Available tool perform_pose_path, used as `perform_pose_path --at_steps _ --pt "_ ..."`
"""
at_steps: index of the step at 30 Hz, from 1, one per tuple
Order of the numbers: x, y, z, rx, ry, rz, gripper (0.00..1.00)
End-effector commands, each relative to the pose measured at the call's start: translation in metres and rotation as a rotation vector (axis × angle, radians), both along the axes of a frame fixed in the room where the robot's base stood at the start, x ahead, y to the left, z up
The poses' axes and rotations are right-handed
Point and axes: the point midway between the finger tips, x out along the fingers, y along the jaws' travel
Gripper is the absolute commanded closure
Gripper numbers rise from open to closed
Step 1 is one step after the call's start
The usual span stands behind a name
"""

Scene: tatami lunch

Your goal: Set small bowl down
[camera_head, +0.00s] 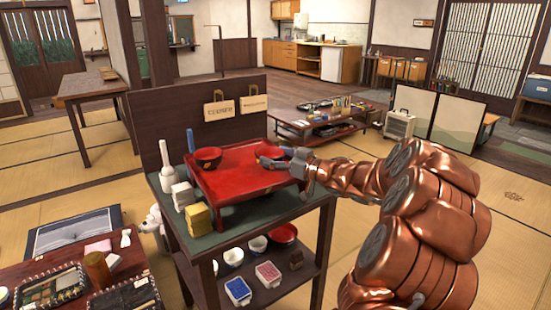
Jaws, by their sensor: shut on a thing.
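My gripper (272,161) is shut on a small red bowl (269,152) at the right side of a red tray (235,185) with short legs. The bowl looks upright; the fingers cover part of its near side. I cannot tell whether its base touches the tray. A second small bowl (208,160), dark outside and red inside, sits on the left part of the tray.
The tray stands on a green-topped shelf unit (222,242) with a tall back panel. A white bottle (169,165), pale blocks (183,194) and a yellow block (199,219) stand left of it. The tray's front middle is bare.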

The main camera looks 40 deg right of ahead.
Motion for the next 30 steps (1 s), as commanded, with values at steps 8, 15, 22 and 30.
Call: perform_pose_path --at_steps 8,15,22,30 --pt "-0.0002 0.0003 -0.0005 0.000 0.000 0.001 0.48" --pt "-0.0002 0.0005 -0.0036 0.000 0.000 0.001 0.02" --pt "-0.0003 0.0003 -0.0035 0.000 0.000 0.001 0.00" --pt "-0.0040 -0.0016 0.0006 0.000 0.000 -0.001 0.00"
